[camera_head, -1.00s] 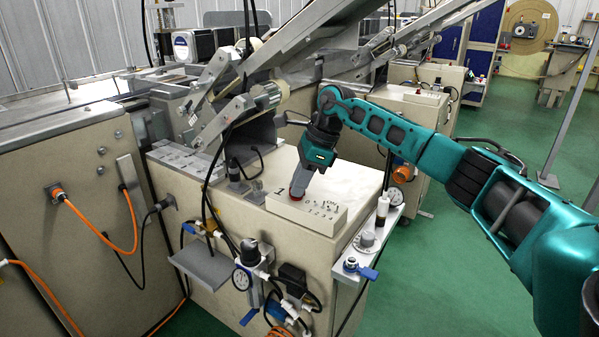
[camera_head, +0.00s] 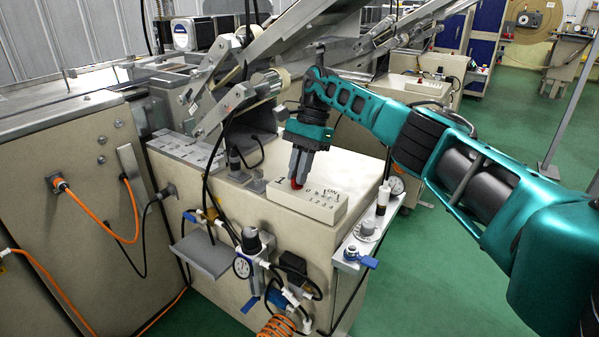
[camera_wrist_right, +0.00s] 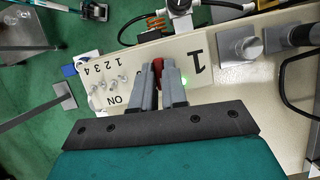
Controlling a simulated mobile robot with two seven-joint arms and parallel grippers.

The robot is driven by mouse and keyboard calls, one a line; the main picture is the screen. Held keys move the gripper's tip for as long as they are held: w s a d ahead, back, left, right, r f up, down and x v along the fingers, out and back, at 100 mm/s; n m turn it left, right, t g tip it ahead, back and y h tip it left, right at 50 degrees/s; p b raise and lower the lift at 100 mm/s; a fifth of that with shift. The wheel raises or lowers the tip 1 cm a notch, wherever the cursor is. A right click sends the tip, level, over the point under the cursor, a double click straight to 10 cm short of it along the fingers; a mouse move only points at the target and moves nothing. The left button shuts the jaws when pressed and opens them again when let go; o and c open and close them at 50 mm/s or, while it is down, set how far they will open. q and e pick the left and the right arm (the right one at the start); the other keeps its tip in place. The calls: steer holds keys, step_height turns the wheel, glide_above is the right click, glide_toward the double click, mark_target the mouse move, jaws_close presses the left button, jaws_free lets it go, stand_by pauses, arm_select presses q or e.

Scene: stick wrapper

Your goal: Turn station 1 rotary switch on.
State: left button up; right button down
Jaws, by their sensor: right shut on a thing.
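The station 1 control box (camera_head: 325,208) sits on top of the beige cabinet, marked "1", with a row of small toggles and "ON" beside the red rotary switch (camera_head: 297,184). My right gripper (camera_head: 299,178) points down over the box and is shut on the red switch. In the right wrist view the red switch (camera_wrist_right: 158,66) shows between the two grey fingers (camera_wrist_right: 160,80), partly hidden by them. A green light (camera_wrist_right: 185,80) glows on the panel beside the fingers. My left gripper is in neither view.
A gauge and regulator assembly (camera_head: 250,262) with hoses hangs on the cabinet front. A side shelf (camera_head: 358,240) with a knob and blue-handled valve is to the right. Metal linkage arms (camera_head: 222,105) rise behind. Green floor is free at right.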

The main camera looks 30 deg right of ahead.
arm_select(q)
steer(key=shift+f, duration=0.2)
arm_select(e)
steer(key=shift+n, duration=0.3)
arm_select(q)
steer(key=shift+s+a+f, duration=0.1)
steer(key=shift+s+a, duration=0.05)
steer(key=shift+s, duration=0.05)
arm_select(e)
steer(key=c, duration=1.2)
jaws_free()
steer(key=shift+o, duration=0.2)
steer(key=shift+r, duration=0.1)
